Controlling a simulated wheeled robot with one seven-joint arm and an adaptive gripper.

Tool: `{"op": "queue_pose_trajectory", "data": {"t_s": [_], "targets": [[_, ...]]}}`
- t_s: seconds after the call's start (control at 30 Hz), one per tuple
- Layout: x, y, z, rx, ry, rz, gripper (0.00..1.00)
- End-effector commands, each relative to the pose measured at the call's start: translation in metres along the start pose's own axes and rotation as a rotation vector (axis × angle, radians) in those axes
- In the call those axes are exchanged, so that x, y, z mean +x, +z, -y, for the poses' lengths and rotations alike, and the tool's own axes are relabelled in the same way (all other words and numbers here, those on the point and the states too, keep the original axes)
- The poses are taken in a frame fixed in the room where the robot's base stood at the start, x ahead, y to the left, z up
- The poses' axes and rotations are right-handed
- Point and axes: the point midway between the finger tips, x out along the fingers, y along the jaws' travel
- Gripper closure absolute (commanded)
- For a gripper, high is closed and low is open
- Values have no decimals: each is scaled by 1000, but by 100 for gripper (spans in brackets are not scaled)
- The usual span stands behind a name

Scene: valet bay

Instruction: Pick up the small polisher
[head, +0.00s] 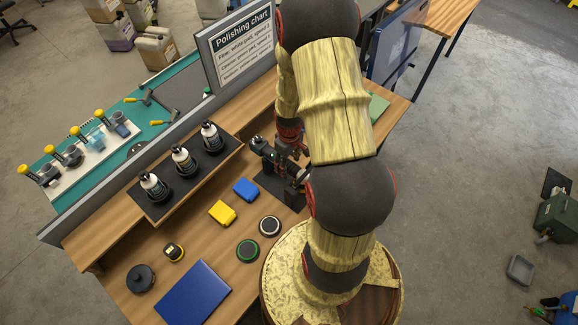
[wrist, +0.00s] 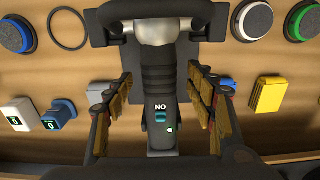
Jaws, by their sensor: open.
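The small polisher (wrist: 158,75) is a dark grey tool with a ribbed body, a pale metal head, a teal switch and a green light. In the wrist view it lies between the two fingers of my gripper (wrist: 162,92). The gripper is open, with one finger on each side of the body and a visible gap to each. In the head view my arm hides much of my gripper (head: 288,150) and the tool, which is above a dark mat (head: 270,184) on the wooden bench.
A blue block (head: 246,189), a yellow block (head: 222,212) and round pads (head: 248,250) lie nearby on the bench. A dark raised tray (head: 158,212) holds three labelled bottle-like items. A grey chart panel (head: 240,50) stands behind. Bare wood shows at the front.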

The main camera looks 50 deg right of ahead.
Motion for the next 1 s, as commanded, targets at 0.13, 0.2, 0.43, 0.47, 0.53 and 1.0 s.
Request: {"op": "queue_pose_trajectory", "data": {"t_s": [0.13,0.2,0.43,0.47,0.53,1.0], "targets": [[16,0,0,0,-1,1,44],[18,0,0,0,0,0,44],[19,0,0,1,0,0,46],[19,0,0,1,0,0,47],[19,0,0,1,0,0,51],[19,0,0,1,0,0,78]]}}
